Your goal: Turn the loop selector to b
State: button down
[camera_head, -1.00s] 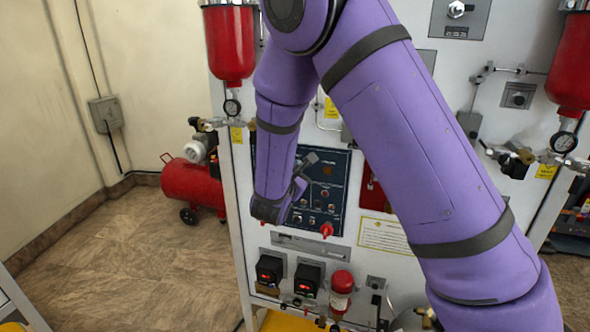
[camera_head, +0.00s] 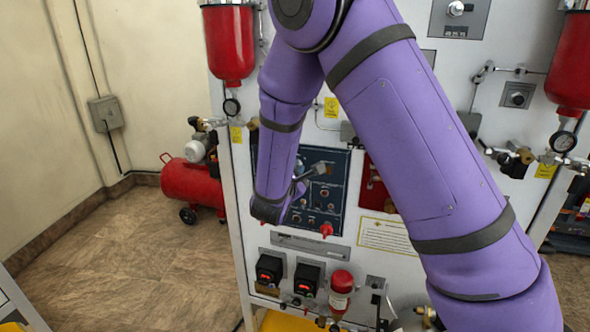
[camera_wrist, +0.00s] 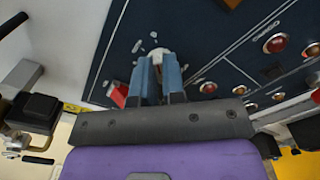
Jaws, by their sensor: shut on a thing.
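The dark blue control panel (camera_head: 330,204) is on the front of the white trainer, partly hidden behind my arm. It fills much of the wrist view (camera_wrist: 215,45). My gripper (camera_wrist: 157,62) reaches the panel in the wrist view, with its two blue-grey fingers close together. They are shut on a small pale knob (camera_wrist: 155,47), which I take to be the loop selector. Small pale marks lie around it, too small to read. My fingers cover most of the knob, so its pointing direction cannot be told. In the head view my wrist hides the fingertips and knob.
A red knob (camera_head: 326,230) sits at the panel's lower edge, and a red part (camera_wrist: 118,95) shows left of my fingers. Several red round lights or buttons (camera_wrist: 275,43) are to the right. Below are two black boxes with red displays (camera_head: 307,279).

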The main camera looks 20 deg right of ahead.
jog(key=c, duration=1.2)
grip_release()
jog(key=v, duration=1.1)
